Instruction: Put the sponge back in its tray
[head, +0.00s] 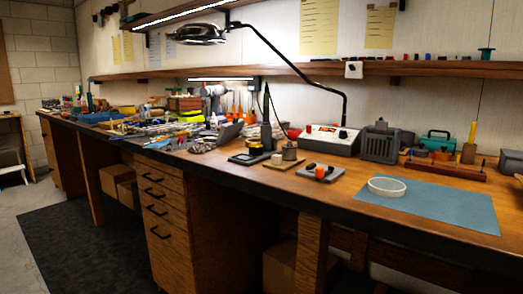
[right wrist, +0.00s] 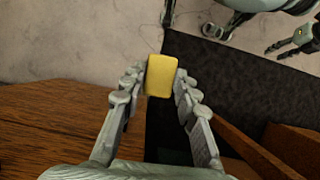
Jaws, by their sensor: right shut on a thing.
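The yellow sponge (right wrist: 161,76) is between the fingertips of my right gripper (right wrist: 161,78), seen in the right wrist view. The gripper is shut on it, with a finger against each side. The sponge is over the dark floor mat, past the wooden bench edge. My left gripper (right wrist: 287,46) shows at the upper right of that view, its fingers apart and empty. In the head view, a dark shallow tray (head: 243,159) lies near the bench's front edge, beside the black soldering iron stand (head: 267,136). Neither gripper shows in the head view.
A tin (head: 289,152) on a wooden board, a grey holder with red parts (head: 320,172) and a soldering station (head: 330,138) stand close to the tray. A white ring (head: 387,186) lies on the blue mat (head: 440,205), otherwise mostly clear. A lamp arm (head: 300,72) arches above.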

